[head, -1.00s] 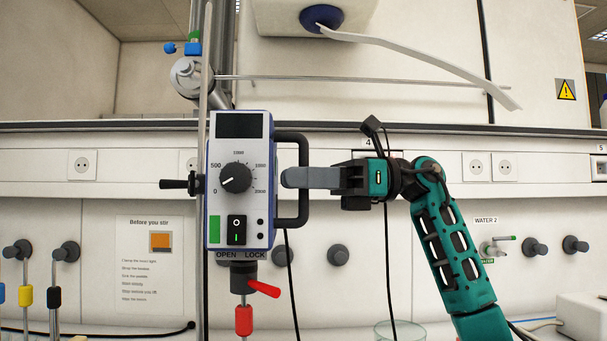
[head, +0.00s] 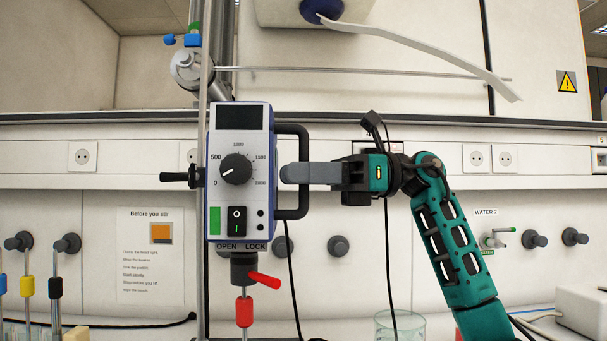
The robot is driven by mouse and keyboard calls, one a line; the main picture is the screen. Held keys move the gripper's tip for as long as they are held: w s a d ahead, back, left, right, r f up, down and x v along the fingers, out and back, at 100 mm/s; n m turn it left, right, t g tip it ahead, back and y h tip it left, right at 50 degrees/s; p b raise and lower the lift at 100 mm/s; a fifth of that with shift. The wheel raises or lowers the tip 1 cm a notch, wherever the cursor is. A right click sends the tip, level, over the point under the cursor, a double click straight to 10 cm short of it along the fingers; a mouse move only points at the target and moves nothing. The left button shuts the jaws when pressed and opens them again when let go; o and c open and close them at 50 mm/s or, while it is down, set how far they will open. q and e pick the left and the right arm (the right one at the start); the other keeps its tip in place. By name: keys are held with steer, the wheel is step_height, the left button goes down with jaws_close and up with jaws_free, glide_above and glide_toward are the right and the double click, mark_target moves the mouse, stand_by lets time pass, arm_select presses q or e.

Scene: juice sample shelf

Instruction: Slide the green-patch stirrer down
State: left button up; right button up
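The stirrer (head: 241,185) is a grey-white box with a dark display, a dial, a switch and a green patch (head: 215,221) at its lower left. It sits upright against a vertical rod (head: 203,80). A black D-shaped handle (head: 303,145) is on its right side. A red lever (head: 264,280) shows under it by the OPEN/LOCK label. My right gripper (head: 295,173) is at the handle, with a grey finger crossing in front of the bar. The other finger is hidden, so I cannot tell whether it grips. My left gripper is not in view.
A black side knob (head: 175,177) sticks out left of the stirrer. A shaft with a red tag (head: 244,311) hangs below. A glass beaker (head: 400,326) stands at the bottom, right of the shaft. Coloured-tag rods (head: 54,288) stand at the lower left. A dark cable hangs near my gripper.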

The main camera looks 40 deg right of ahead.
steer(key=v, duration=1.3)
steer(key=shift+a, duration=0.15)
